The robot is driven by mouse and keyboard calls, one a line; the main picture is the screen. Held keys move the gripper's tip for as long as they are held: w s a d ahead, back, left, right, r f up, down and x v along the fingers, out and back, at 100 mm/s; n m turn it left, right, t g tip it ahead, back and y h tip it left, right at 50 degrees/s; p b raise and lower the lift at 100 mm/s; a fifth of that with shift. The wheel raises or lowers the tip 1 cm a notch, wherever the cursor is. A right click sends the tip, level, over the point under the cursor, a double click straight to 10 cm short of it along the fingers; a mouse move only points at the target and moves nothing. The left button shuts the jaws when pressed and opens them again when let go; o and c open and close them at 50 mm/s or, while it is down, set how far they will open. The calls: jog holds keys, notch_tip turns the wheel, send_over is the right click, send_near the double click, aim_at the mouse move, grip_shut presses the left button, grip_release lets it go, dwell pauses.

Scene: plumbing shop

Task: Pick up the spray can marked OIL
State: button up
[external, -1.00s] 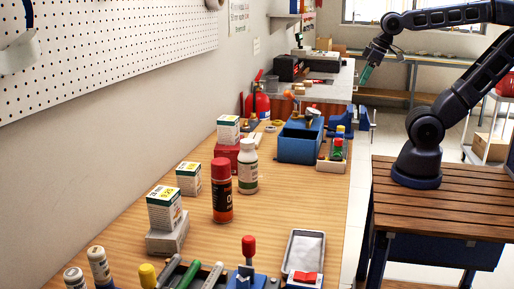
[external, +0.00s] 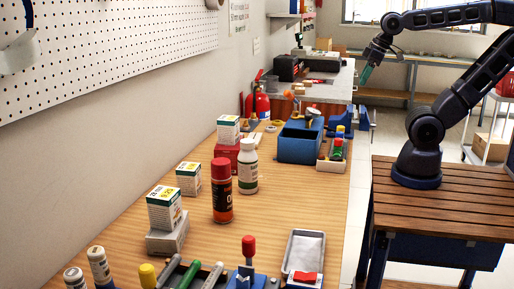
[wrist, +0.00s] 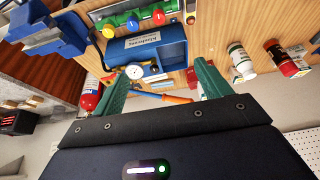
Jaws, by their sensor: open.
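The spray can (external: 222,191) is dark with a red cap and a red and black label; the letter O shows on it. It stands upright on the wooden bench, left of centre in the external view. In the wrist view the red-capped can (wrist: 287,60) lies at the right edge of the scene. My gripper (external: 368,70) is raised at the upper right, far from the can. In the wrist view its green fingers (wrist: 160,85) are spread apart with nothing held between them.
A white bottle (external: 248,166) stands close behind the can. Small boxes (external: 189,179) stand to its left, one on a grey block (external: 167,237). A blue toolbox (external: 300,143) is farther back. A tool rack and grey tray (external: 304,251) are in front. Bench right of the can is clear.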

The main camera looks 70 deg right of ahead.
jog(key=w+a+r+n+g, duration=0.1)
jog(key=w+a+r+n, duration=0.25)
jog(key=w+a, duration=0.7)
jog(key=w+a+r+n+g, duration=0.15)
jog(key=w+a+n, duration=0.25)
jog(key=w+a, duration=0.7)
jog(key=n+g, duration=0.2)
jog(key=n, duration=0.4)
send_near(221, 175)
jog(key=d, duration=0.1)
jog(key=w+d, duration=0.1)
jog(key=d, duration=0.1)
jog(key=shift+d+f, duration=0.1)
jog(key=shift+f, duration=0.05)
jog(key=shift+a+f+n, duration=0.25)
jog(key=shift+a+f, duration=0.1)
jog(key=shift+f, duration=0.05)
notch_tip(221, 175, down, 10)
jog(key=shift+f, duration=0.25)
jog(key=c, duration=1.2)
